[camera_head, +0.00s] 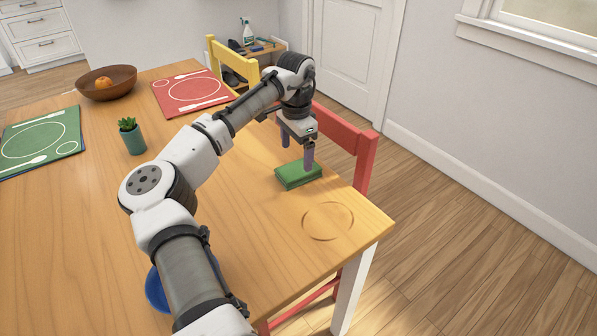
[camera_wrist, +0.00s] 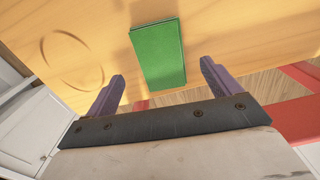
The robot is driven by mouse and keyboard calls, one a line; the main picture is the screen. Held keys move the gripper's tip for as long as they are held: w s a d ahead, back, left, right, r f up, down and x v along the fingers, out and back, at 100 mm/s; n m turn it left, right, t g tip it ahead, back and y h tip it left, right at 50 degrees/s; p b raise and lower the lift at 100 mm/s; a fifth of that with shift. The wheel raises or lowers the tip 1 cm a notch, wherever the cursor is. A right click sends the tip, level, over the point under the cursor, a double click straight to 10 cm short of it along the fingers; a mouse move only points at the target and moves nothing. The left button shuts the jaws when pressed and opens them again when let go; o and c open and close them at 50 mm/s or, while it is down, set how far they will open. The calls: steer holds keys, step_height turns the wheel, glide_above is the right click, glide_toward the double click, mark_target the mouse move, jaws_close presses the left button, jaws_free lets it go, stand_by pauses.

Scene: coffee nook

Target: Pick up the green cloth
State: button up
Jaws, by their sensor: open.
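The green cloth (camera_head: 298,175) lies folded flat on the wooden table, near its right edge. In the wrist view the cloth (camera_wrist: 158,54) shows as a green rectangle ahead of and between my two fingers. My gripper (camera_head: 296,156) is above the cloth with its fingers pointing down. One finger shows in front of the cloth's right end; I cannot tell whether it touches. In the wrist view my gripper (camera_wrist: 163,82) has its fingers wide apart with nothing held between them.
The wooden table (camera_head: 270,245) has a round carved ring (camera_head: 328,221) near its corner. A red chair (camera_head: 345,145) stands close behind the cloth. A potted plant (camera_head: 131,136), a brown bowl (camera_head: 107,83), a green placemat (camera_head: 40,140) and a red placemat (camera_head: 193,92) are farther left.

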mark_target(299, 168)
steer(key=shift+w+d+f+p, duration=0.1)
steer(key=shift+d+f+p, duration=0.1)
steer(key=shift+f, duration=1.15)
steer(key=shift+d+f+p, duration=0.1)
steer(key=shift+f+p, duration=0.05)
steer(key=shift+f, duration=1.2)
steer(key=c, duration=1.1)
